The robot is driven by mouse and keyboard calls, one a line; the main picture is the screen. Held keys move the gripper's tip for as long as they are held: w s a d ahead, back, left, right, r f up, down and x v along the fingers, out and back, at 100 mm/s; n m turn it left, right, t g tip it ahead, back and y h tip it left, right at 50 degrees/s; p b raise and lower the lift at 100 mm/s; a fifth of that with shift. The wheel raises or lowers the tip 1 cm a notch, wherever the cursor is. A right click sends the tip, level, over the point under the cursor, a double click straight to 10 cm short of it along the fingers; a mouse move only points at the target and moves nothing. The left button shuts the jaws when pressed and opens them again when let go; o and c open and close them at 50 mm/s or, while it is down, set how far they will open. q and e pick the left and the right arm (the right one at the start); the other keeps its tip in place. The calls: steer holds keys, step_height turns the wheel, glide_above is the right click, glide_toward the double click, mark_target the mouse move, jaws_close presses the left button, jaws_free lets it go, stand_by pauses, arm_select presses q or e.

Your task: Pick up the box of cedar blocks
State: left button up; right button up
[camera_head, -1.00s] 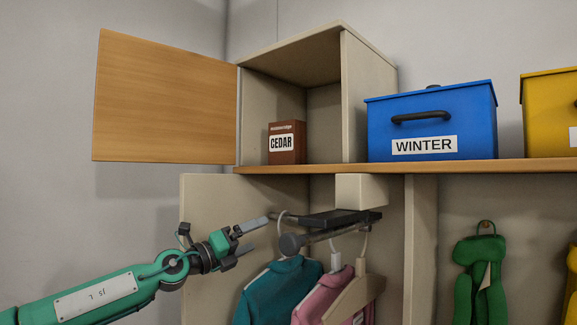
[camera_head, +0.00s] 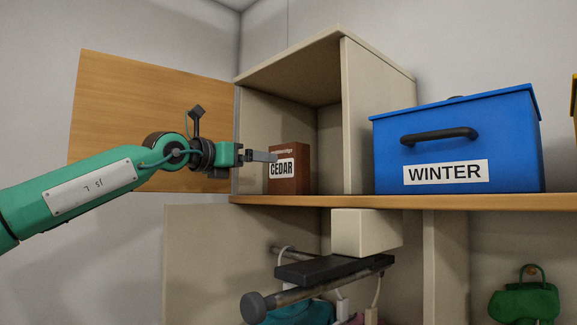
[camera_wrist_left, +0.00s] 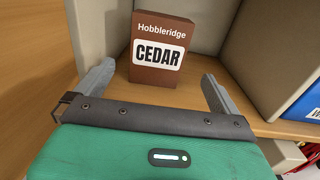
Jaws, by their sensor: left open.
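The brown box of cedar blocks (camera_head: 290,169), with a white CEDAR label, stands upright on the shelf inside the open cubby cabinet. In the left wrist view the box (camera_wrist_left: 160,50) stands ahead, roughly between the fingers and a little beyond their tips. My left gripper (camera_head: 272,156) is at the cabinet opening, level with the upper part of the box. In the left wrist view its two grey fingers (camera_wrist_left: 155,78) are spread wide and nothing is between them. My right gripper is in neither view.
The wooden cabinet door (camera_head: 150,110) is swung open to the left, behind my left arm. A cabinet side wall (camera_head: 365,120) and a blue WINTER bin (camera_head: 450,145) stand to the right. The wooden shelf edge (camera_head: 400,202) runs below, above a clothes rail (camera_head: 300,290).

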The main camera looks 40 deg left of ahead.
mark_target(281, 164)
arm_select(q)
steer(key=w+p, duration=0.1)
steer(key=w, duration=0.2)
steer(key=shift+w+d, duration=0.15)
steer(key=shift+w, duration=0.25)
steer(key=shift+w+f+p, duration=0.1)
steer(key=shift+w+p, duration=0.4)
steer(key=shift+w, duration=0.75)
steer(key=shift+w+p, duration=0.4)
steer(key=shift+p, duration=0.1)
steer(key=w+p, duration=0.3)
steer(key=shift+w, duration=0.8)
steer(key=c, duration=0.8)
steer(key=shift+c, duration=0.3)
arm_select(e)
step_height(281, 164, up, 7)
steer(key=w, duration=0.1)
